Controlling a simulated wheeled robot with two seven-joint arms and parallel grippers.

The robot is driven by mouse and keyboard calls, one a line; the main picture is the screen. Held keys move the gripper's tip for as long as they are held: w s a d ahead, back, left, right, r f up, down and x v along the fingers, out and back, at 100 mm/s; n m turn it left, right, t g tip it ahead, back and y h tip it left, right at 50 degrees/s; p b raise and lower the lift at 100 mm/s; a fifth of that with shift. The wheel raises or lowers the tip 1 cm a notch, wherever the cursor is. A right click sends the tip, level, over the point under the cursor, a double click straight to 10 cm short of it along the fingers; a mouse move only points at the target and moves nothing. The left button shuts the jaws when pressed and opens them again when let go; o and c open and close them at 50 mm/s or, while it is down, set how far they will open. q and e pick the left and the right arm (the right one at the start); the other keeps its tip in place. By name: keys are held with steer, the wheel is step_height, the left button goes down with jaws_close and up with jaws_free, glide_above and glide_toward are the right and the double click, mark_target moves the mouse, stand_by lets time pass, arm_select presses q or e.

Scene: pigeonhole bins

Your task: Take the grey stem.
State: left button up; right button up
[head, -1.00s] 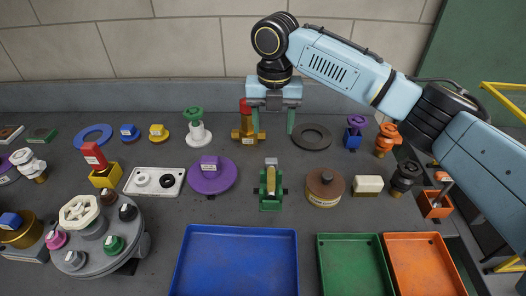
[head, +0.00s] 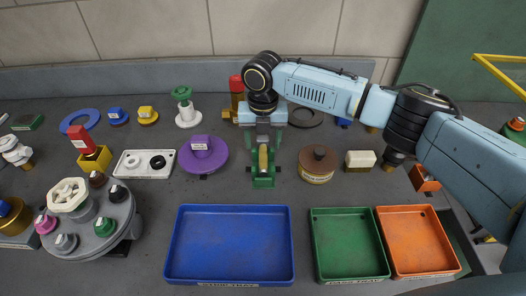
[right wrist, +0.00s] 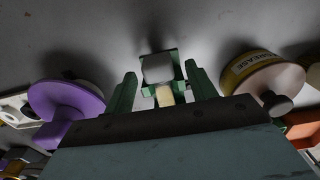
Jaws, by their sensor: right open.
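The grey stem has a grey block head, seen in the right wrist view (right wrist: 158,68), and a tan-brass shaft, seen in the head view (head: 263,158). It rests in a small green stand (head: 263,183) behind the blue tray. My right gripper (head: 264,148) is open and points down at it from above and behind. In the right wrist view its green fingers (right wrist: 160,76) stand either side of the grey head, with a gap on each side. In the head view the gripper partly hides the head. My left gripper is out of view.
A purple disc (head: 216,161) stands left of the stand and a brown-topped round tin (head: 318,159) right of it. A cream block (head: 360,158) is farther right. Blue (head: 231,281), green (head: 351,277) and orange (head: 418,271) trays lie in front.

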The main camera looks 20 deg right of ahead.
steer(key=shift+f, duration=0.15)
jaws_close()
stand_by(0.4)
